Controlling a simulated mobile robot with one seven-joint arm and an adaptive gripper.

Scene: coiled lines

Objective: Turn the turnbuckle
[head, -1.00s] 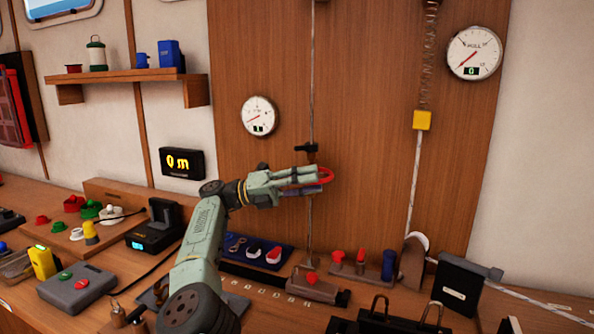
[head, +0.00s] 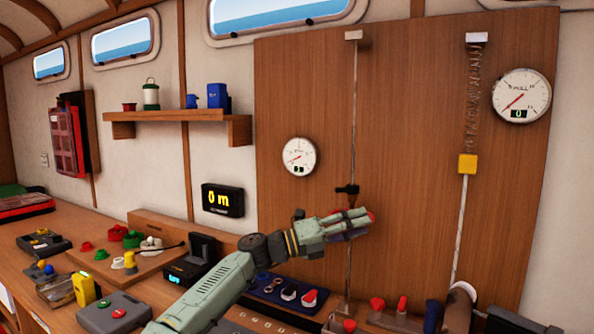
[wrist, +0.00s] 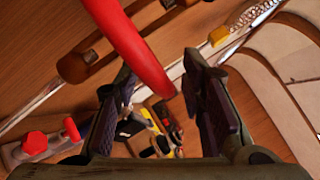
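A thin vertical wire (head: 354,110) runs down the wooden panel, with a black fitting (head: 347,190) on it. My gripper (head: 362,220) is just below that fitting, in front of the wire, and hides what is behind it. In the wrist view a brown body with dark slots (wrist: 75,68), apparently the turnbuckle, lies on a bright line beyond the fingers. A thick red bar (wrist: 132,45) crosses in front of it, its lower end showing between the fingertips. The fingers (wrist: 163,105) stand apart, with a gap on both sides of the bar. I cannot tell whether either touches it.
A small dial (head: 299,156) is left of the wire. To the right, a yellow block (head: 467,164) hangs on a spring beside a larger dial (head: 521,96). A display (head: 222,199) reads 0 m. The bench below is crowded with small parts and a blue tray (head: 268,285).

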